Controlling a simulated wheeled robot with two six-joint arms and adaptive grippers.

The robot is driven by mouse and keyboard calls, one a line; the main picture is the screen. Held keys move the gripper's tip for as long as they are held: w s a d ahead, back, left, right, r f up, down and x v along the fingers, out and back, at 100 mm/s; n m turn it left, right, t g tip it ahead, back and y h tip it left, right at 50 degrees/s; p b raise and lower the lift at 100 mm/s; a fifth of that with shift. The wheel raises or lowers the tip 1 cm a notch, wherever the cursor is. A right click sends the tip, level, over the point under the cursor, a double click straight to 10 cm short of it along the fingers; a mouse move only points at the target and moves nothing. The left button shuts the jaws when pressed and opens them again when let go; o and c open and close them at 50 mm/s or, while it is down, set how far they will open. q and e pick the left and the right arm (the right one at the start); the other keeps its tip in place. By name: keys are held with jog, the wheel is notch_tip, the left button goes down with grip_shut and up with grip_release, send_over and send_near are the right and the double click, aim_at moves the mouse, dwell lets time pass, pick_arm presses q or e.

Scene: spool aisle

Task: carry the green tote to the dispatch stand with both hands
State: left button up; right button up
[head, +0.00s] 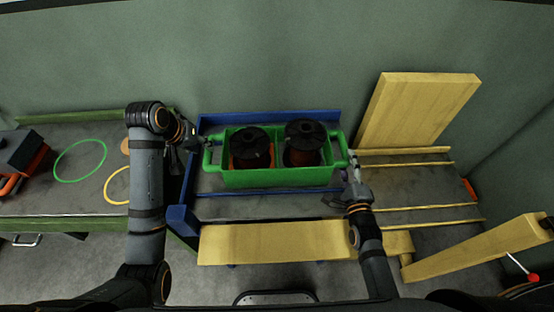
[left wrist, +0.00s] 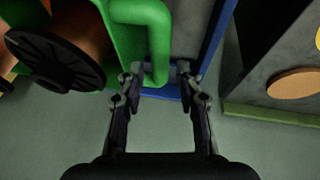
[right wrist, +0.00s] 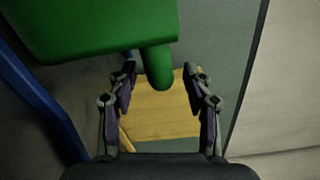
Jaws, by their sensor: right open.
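The green tote (head: 280,178) sits upright on a grey stand with blue edging (head: 270,117). It holds two dark-flanged spools with reddish-brown windings, the left spool (head: 250,145) and the right spool (head: 305,140). I cannot tell whether this is the dispatch stand. My left gripper (head: 199,143) is at the tote's left handle; in the left wrist view its open fingers stand either side of the green handle (left wrist: 160,55), with gaps. My right gripper (head: 350,168) is at the right end; in the right wrist view its open fingers flank the other handle (right wrist: 157,68).
A grey bench (head: 50,192) at left bears a green ring (head: 57,168), a yellow ring (head: 107,188) and a dark orange-trimmed object (head: 20,152). Wooden boards, one leaning (head: 415,112), crowd the right. A wooden plank (head: 275,243) lies in front of the stand. A wall rises behind.

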aim_at(207, 151)
pick_arm(q)
jog(key=x, duration=0.6)
pick_arm(e)
jog(key=w, duration=0.6)
pick_arm(q)
jog(key=shift+s, duration=0.1)
pick_arm(e)
jog(key=shift+r, duration=0.1)
jog(key=shift+s, duration=0.1)
pick_arm(q)
jog(key=c, duration=0.7)
pick_arm(e)
jog(key=c, duration=0.7)
pick_arm(q)
grip_shut()
pick_arm(e)
grip_shut()
pick_arm(q)
jog(key=shift+r, duration=0.25)
pick_arm(e)
jog(key=shift+w+r, duration=0.2)
jog(key=shift+r, duration=0.1)
